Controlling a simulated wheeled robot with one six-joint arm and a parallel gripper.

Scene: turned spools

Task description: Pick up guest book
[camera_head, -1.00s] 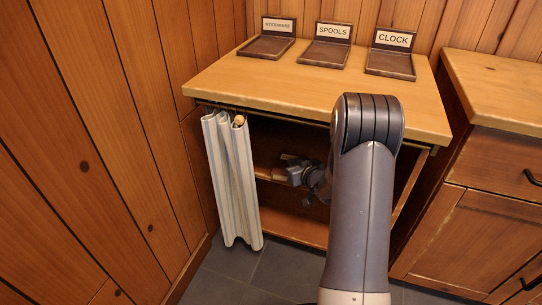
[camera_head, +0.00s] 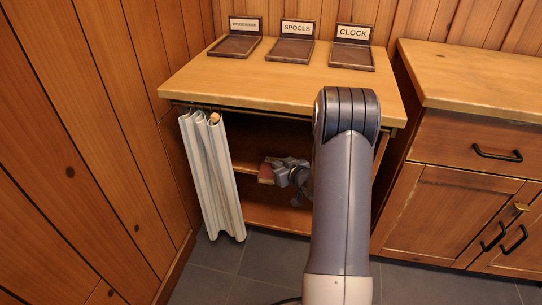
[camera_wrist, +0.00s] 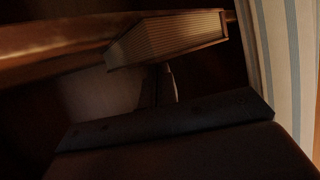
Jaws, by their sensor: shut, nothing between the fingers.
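The guest book, a reddish book (camera_head: 265,174) with pale page edges, is inside the open cabinet at the middle shelf, partly hidden by my gripper. In the wrist view a thick book (camera_wrist: 170,38) shows its page block close up, at the shelf edge. No title is readable. My gripper (camera_head: 276,167) reaches into the cabinet right beside the book. In the dark wrist view its fingers (camera_wrist: 168,84) are close to the book's page side. They are shut with nothing between them. Whether they touch the book, I cannot tell.
A striped curtain (camera_head: 211,178) hangs at the cabinet's left side and shows close by in the wrist view (camera_wrist: 289,60). The cabinet top (camera_head: 270,83) carries labelled trays, WOODWARE, SPOOLS (camera_head: 290,51) and CLOCK. Another cabinet (camera_head: 450,205) stands at the right, and a wood wall at the left.

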